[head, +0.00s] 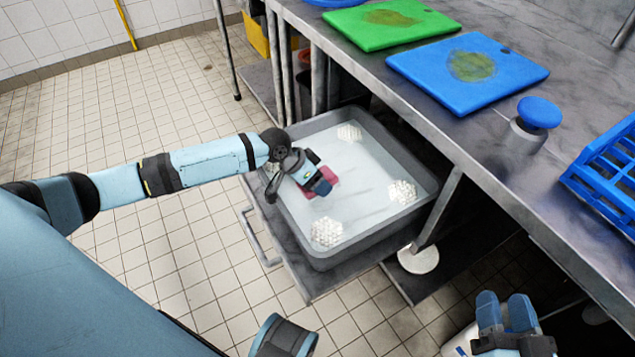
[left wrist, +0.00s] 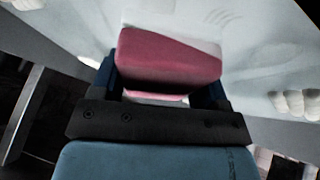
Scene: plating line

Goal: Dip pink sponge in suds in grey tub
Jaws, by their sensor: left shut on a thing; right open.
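The grey tub (head: 385,231) stands on a low pull-out shelf under the steel counter. It holds pale, cloudy liquid with several white clumps of suds (head: 327,232). My left gripper (head: 318,184) is over the middle of the tub, pointing down, shut on the pink sponge (head: 322,181). In the left wrist view the sponge (left wrist: 168,58) sits between the fingers, pink with a white part at its far side. I cannot tell whether its lower part touches the liquid. My right gripper (head: 508,318) is open and empty at the lower right, away from the tub.
A green board (head: 375,14) and a blue board (head: 500,62), both stained, lie on the counter (head: 440,120). A blue-knobbed tool (head: 540,112) and blue rack (head: 610,170) stand further right. A counter leg (head: 437,210) is close to the tub's right side. Tiled floor at left is clear.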

